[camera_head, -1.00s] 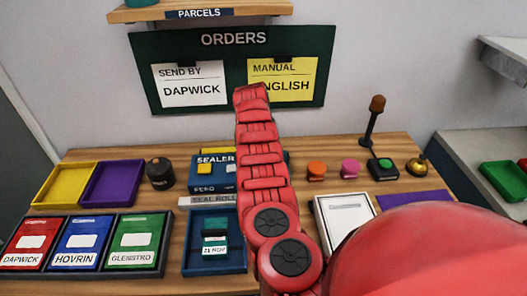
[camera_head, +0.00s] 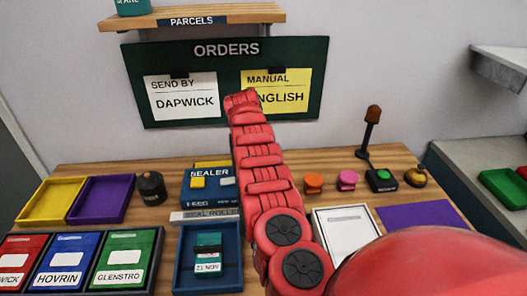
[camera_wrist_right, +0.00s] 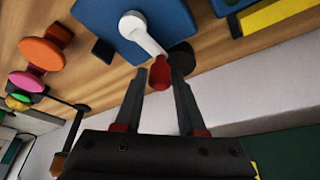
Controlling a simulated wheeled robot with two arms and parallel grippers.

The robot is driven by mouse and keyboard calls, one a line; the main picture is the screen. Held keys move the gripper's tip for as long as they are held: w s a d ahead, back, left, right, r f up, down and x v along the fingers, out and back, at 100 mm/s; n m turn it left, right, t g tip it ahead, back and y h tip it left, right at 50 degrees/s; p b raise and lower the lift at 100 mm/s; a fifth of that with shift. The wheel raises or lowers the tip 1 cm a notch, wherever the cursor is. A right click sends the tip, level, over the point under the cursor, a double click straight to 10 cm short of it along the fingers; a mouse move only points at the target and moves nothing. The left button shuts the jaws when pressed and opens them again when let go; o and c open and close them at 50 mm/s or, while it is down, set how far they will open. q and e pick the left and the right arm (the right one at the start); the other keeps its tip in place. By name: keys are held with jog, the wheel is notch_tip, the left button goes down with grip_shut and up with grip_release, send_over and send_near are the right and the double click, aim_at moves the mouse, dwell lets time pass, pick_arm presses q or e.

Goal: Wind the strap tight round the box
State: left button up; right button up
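The blue sealer (camera_head: 200,190) stands on the bench behind the blue tray, partly hidden by my right arm. In the right wrist view its blue body (camera_wrist_right: 160,20) carries a white crank arm (camera_wrist_right: 140,32) with a red knob (camera_wrist_right: 159,74). My right gripper (camera_wrist_right: 160,82) has its fingers apart, one on each side of the knob; contact is not clear. A small teal box (camera_head: 207,252) lies in the blue tray (camera_head: 183,268), with a light band across it. I cannot make out the strap clearly. My left gripper is not in view.
Yellow (camera_head: 50,201) and purple (camera_head: 101,199) trays and labelled bins (camera_head: 62,262) fill the left. The orders board (camera_head: 225,110) is behind.

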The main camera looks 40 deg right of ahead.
jog(key=shift+o, duration=1.4)
jog(key=shift+a+r, duration=0.15)
jog(key=shift+r, duration=0.1)
jog(key=b+v, duration=0.2)
jog(key=v, duration=1.5)
